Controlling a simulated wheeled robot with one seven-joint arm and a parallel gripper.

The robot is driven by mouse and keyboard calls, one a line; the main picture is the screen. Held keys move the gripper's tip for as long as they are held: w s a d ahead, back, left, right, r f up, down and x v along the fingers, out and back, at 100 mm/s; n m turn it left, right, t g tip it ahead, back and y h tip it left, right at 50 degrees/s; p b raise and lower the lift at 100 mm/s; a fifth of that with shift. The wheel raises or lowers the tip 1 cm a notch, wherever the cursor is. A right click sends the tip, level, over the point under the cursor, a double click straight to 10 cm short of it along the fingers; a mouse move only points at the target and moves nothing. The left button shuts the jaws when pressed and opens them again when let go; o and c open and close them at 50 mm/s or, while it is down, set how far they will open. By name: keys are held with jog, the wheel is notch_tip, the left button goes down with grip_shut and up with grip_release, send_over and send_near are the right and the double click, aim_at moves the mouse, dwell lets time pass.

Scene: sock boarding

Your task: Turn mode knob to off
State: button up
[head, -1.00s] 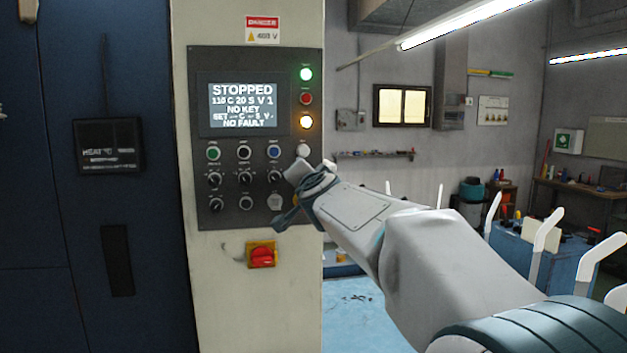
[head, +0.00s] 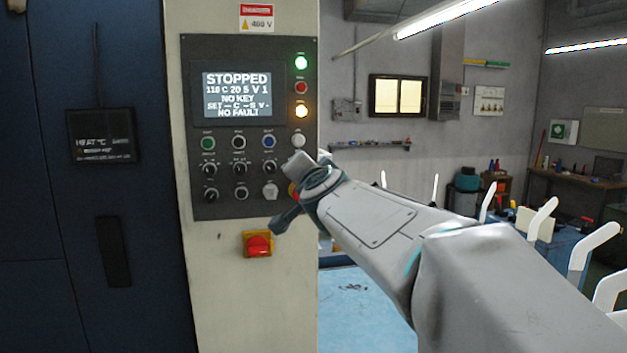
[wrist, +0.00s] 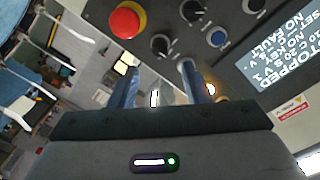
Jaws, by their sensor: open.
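The dark control panel (head: 225,205) carries several black knobs in two lower rows, including a left knob (head: 208,170), a middle knob (head: 239,168) and a right knob (head: 269,167). Their labels are too small to read, so I cannot tell which is the mode knob or its setting. My gripper (head: 284,192) is open beside the panel's lower right. In the wrist view its two fingers (wrist: 159,82) are apart with nothing between them. There, one black knob (wrist: 161,45) lies just beyond the fingertips, and another (wrist: 192,10) is farther up.
The screen (head: 237,95) reads STOPPED, NO KEY, NO FAULT. A red mushroom button (wrist: 127,18) is close to the fingers, mostly hidden in the head view. A red rotary switch on yellow (head: 258,244) sits below the panel.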

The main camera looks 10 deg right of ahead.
jog(key=s, duration=0.7)
jog(key=shift+s+p, duration=0.35)
jog(key=shift+a+r, duration=0.1)
jog(key=s+a+f+n+g+y, duration=0.2)
jog(key=s+f+n+g, duration=0.1)
jog(key=f, duration=0.5)
jog(key=s+a+f+n+g+y, duration=0.1)
jog(key=s+f+n+g, duration=0.25)
jog(key=f, duration=0.55)
jog(key=s+d+f+n+g+h, duration=0.1)
jog(key=s+f+g, duration=0.3)
jog(key=s+f, duration=0.4)
jog(key=s+d+f+n+g+h, duration=0.1)
jog(key=s+d+f+n+g, duration=0.1)
jog(key=s+d+f+g, duration=0.2)
jog(key=s+f, duration=0.3)
jog(key=s, duration=0.1)
jog(key=shift+f, duration=0.4)
